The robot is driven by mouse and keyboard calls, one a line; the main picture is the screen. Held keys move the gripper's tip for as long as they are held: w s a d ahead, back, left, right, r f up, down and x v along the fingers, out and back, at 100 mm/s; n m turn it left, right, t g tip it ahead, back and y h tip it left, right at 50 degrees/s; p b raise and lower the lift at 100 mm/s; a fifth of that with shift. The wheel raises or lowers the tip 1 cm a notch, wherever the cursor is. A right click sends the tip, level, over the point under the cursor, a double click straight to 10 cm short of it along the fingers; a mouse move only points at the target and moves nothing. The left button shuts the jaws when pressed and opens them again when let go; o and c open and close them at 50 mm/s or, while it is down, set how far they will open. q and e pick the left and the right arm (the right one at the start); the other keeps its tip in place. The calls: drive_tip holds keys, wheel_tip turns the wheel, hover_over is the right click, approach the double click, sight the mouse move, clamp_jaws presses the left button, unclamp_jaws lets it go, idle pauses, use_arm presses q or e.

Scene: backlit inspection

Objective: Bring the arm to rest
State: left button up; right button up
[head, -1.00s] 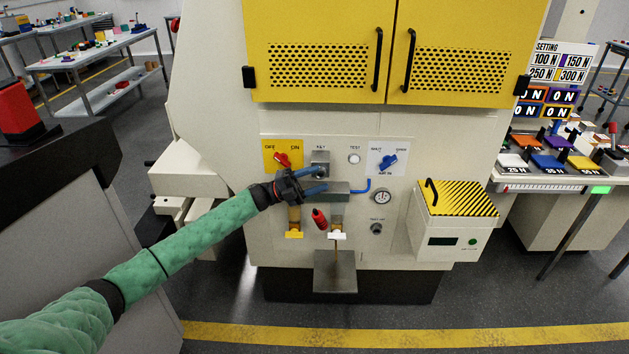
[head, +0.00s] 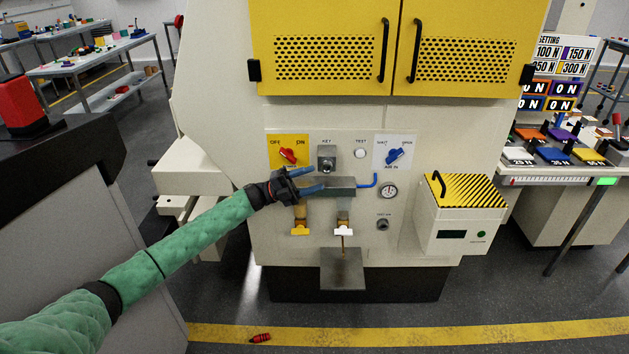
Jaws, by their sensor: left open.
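My left gripper (head: 317,178) is open in the head view, at the end of my green-sleeved arm. Its two blue fingers point right, in front of the machine's control panel, just below the key switch (head: 327,158) and over the left part of a grey block (head: 341,186). I see nothing between the fingers; whether they touch the panel I cannot tell. A small red and black object (head: 260,338) lies on the floor at the yellow line. My right gripper is not in view.
The cream machine (head: 225,95) with yellow doors (head: 330,20) fills the middle. A red switch (head: 288,156), blue switch (head: 395,157) and gauge (head: 388,191) sit on its panel. A striped-lid box (head: 465,191) juts out right. A dark-topped counter (head: 75,165) stands left.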

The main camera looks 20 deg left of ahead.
use_arm(q)
drive_tip(key=shift+w+a+f, duration=0.2)
drive_tip(key=shift+w+f, duration=0.05)
drive_tip(key=shift+f, duration=0.05)
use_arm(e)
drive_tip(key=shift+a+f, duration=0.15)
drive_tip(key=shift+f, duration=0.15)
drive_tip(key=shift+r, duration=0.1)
